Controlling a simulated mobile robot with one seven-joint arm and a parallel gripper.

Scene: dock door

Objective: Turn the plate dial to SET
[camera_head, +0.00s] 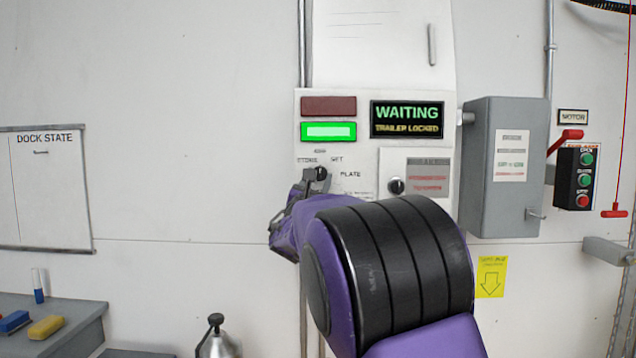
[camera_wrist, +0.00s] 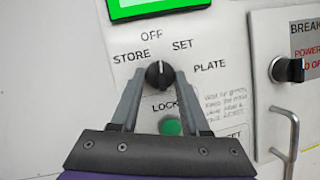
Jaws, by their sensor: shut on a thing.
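The plate dial (camera_wrist: 158,74) is a small round black knob with a pale pointer mark, on the white control panel. STORE stands to its upper left, OFF above it, SET to its upper right and PLATE to its right. The mark points roughly upward, seemingly between OFF and SET; its exact setting is hard to read. My gripper (camera_wrist: 160,78) is shut on the dial, one finger on each side. In the head view my gripper (camera_head: 317,182) is at the dial (camera_head: 321,173), and my arm hides the panel below.
A green lock button (camera_wrist: 171,127) sits just below the dial, between my fingers. A second black knob (camera_head: 396,186) is to the right. The display (camera_head: 407,119) reads WAITING, TRAILER LOCKED; a green lamp (camera_head: 328,131) is lit. A grey box (camera_head: 480,200) stands farther right.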

